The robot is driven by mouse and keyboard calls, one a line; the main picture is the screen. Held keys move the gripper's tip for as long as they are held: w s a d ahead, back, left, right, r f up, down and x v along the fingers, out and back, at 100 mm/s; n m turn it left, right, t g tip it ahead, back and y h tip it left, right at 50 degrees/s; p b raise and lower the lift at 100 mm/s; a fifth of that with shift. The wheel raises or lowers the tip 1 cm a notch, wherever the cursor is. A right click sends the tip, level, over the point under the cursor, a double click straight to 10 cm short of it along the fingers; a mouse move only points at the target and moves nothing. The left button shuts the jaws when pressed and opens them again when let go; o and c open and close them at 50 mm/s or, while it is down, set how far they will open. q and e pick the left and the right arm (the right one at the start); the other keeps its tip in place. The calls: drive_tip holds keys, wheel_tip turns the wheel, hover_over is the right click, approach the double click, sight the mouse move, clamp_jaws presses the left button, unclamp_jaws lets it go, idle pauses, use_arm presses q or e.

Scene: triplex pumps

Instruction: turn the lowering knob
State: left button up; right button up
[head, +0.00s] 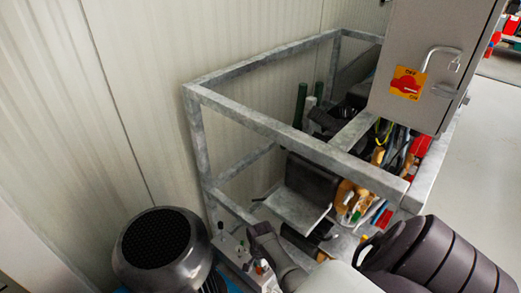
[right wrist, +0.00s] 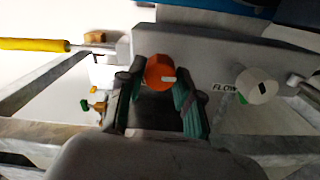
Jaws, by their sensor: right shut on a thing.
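A round orange knob (right wrist: 160,71) with a white mark sits on a pale panel (right wrist: 210,58) in the right wrist view. I read no label on it, so I cannot confirm that it is the lowering knob. My right gripper (right wrist: 158,84) has one finger on each side of the orange knob and is shut on it. In the head view the right gripper (head: 262,252) is at the small grey control block (head: 230,246), low in the picture, and partly hides it. My left gripper is not in view.
A white knob (right wrist: 257,86) beside a "FLOW" label is right of the orange knob. A yellow-sleeved bar (right wrist: 35,45) is at left. In the head view, a dark motor (head: 160,250), a metal frame (head: 270,125) and a grey switch box (head: 425,50) stand around the block.

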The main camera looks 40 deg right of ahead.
clamp_jaws()
